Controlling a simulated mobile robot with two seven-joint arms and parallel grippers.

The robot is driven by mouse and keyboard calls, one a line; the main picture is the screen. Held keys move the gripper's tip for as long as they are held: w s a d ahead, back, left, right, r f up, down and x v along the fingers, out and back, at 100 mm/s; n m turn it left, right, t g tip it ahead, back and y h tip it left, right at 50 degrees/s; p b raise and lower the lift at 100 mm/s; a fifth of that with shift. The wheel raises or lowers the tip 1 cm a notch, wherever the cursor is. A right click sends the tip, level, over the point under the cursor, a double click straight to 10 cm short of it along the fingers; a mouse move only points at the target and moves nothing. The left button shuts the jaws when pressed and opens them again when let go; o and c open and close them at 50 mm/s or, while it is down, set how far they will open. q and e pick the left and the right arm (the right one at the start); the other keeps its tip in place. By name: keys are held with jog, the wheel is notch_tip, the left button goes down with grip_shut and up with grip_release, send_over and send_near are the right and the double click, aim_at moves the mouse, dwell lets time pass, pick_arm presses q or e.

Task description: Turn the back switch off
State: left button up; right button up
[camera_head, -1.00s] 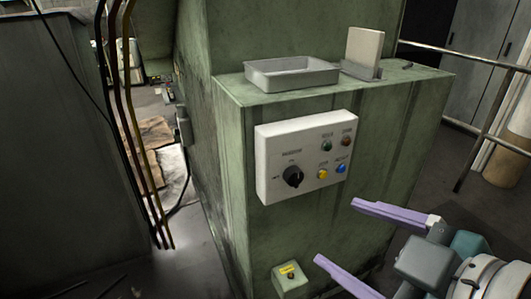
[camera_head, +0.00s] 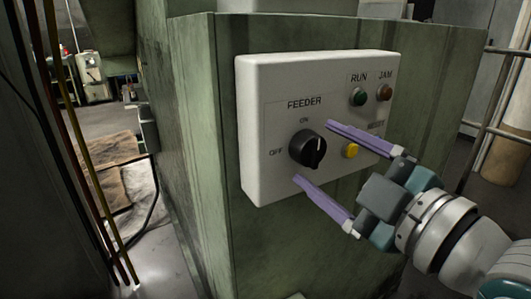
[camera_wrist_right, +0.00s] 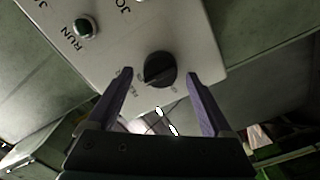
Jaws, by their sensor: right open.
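The black rotary FEEDER switch (camera_head: 307,149) sits on the white control panel (camera_head: 262,95), with OFF printed to its left and ON above it. Its white mark points upward, toward ON. My right gripper (camera_head: 313,153) is open, its purple fingers pointing at the switch, one tip above right and one below left of it. In the right wrist view the switch (camera_wrist_right: 160,70) appears between the fingertips of the right gripper (camera_wrist_right: 160,74), and no contact is visible. How far the tips are from the panel is hard to tell. My left gripper is out of view.
The panel also carries a green RUN button (camera_head: 358,97), a brown JAM button (camera_head: 384,92) and a yellow button (camera_head: 351,151) near the upper finger. The panel is fixed to a green machine cabinet (camera_head: 190,120). A metal railing (camera_head: 490,110) stands at the right.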

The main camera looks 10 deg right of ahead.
jog(key=shift+w+a+f+m, duration=0.1)
jog(key=shift+w+a+m, duration=0.15)
jog(key=shift+w, duration=0.2)
jog(key=shift+w+a+f+m, duration=0.1)
jog(key=shift+w+m, duration=0.15)
jog(key=shift+w, duration=0.15)
jog(key=shift+m+b, duration=0.45)
jog(key=shift+m, duration=0.65)
jog(key=shift+s+m, duration=0.15)
jog(key=shift+m, duration=1.05)
jog(key=shift+r+m+p, duration=0.25)
jog(key=shift+m+p, duration=0.05)
jog(key=shift+m, duration=0.6)
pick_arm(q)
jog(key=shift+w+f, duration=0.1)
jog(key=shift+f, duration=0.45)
pick_arm(e)
jog(key=m, duration=0.3)
jog(key=shift+d+f+m, duration=0.1)
jog(key=shift+m, duration=0.2)
jog(key=shift+c, duration=0.2)
grip_shut()
